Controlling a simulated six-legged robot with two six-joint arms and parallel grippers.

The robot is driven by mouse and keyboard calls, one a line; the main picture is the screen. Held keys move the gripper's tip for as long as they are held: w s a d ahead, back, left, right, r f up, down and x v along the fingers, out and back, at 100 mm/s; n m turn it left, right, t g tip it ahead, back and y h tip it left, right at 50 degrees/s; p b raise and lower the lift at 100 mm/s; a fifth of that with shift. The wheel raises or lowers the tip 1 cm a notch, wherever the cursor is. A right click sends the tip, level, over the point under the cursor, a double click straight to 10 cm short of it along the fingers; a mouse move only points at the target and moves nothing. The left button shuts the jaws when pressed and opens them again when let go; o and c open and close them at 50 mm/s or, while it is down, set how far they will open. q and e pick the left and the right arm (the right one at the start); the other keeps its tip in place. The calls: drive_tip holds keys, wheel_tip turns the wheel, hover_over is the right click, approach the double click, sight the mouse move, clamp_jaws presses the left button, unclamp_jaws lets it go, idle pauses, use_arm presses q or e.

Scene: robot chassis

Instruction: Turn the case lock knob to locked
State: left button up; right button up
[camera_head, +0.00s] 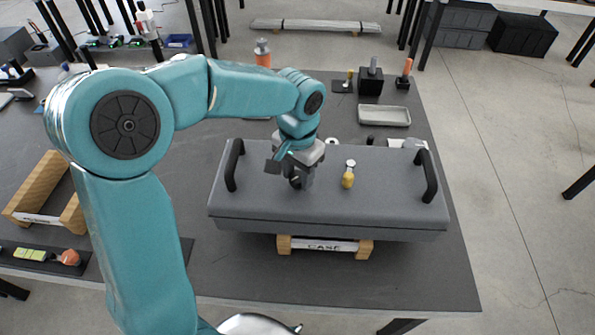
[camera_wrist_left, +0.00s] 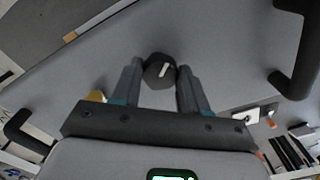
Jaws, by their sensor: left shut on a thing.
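The grey case (camera_head: 390,200) lies closed on the dark table, with a black handle at each end of its lid. My left gripper (camera_head: 297,182) points down at the lid, left of its middle. In the left wrist view the black round knob (camera_wrist_left: 159,71) with a white pointer line sits between the fingertips of my left gripper (camera_wrist_left: 160,80), which is shut on it. In the head view the gripper mostly hides the knob. A small yellow piece with a pale top (camera_head: 348,175) stands on the lid to the right. My right gripper is not in view.
The case rests on a wooden stand (camera_head: 284,244) labelled CASE. The handles (camera_head: 234,165) and (camera_head: 430,175) rise at either side of the lid. Behind are a grey tray (camera_head: 384,116) and a black block (camera_head: 370,82). The table's front right is clear.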

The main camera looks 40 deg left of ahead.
use_arm(q)
drive_tip(key=m, duration=0.4)
drive_tip(key=shift+w, duration=0.1)
drive_tip(key=shift+m+p, duration=0.4)
drive_tip(key=shift+m, duration=1.5)
drive_tip(key=shift+f, duration=0.1)
drive_tip(key=shift+d, duration=0.1)
